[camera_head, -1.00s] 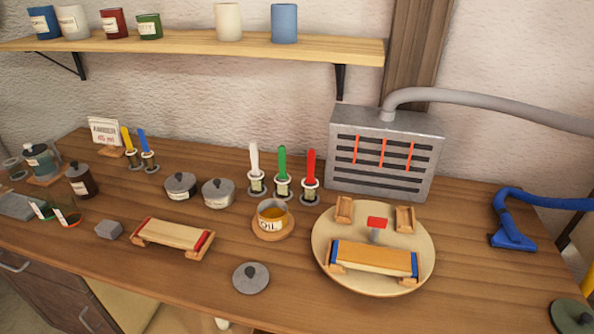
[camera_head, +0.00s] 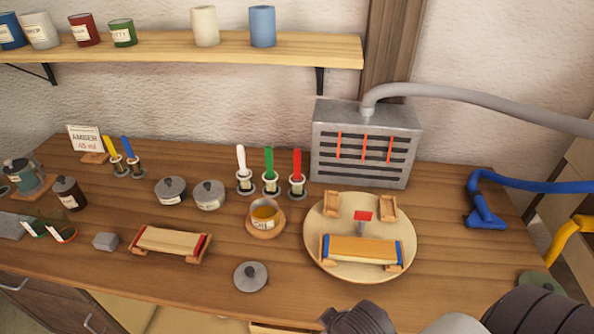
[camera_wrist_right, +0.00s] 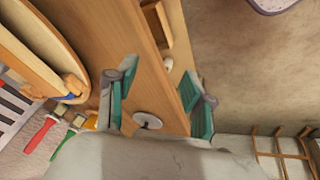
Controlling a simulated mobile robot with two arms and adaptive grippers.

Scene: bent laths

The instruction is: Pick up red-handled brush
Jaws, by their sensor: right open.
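The red-handled brush (camera_head: 297,165) stands upright in a small holder on the workbench, handle up, at the right end of a row with a green-handled brush (camera_head: 269,163) and a white-handled brush (camera_head: 242,160). In the right wrist view the red handle (camera_wrist_right: 38,135) shows at the lower left, outside the jaws. My right gripper (camera_wrist_right: 157,100) is open, with teal finger pads wide apart and nothing between them. In the head view my right arm enters at the bottom right, well away from the brush. My left gripper is not in view.
A round turntable (camera_head: 318,262) holding a lath frame lies right of the brushes. A grey slotted heater box (camera_head: 366,145) stands close behind. An oil pot (camera_head: 265,218) sits in front, with a loose grey lid (camera_head: 250,277) nearer the bench edge.

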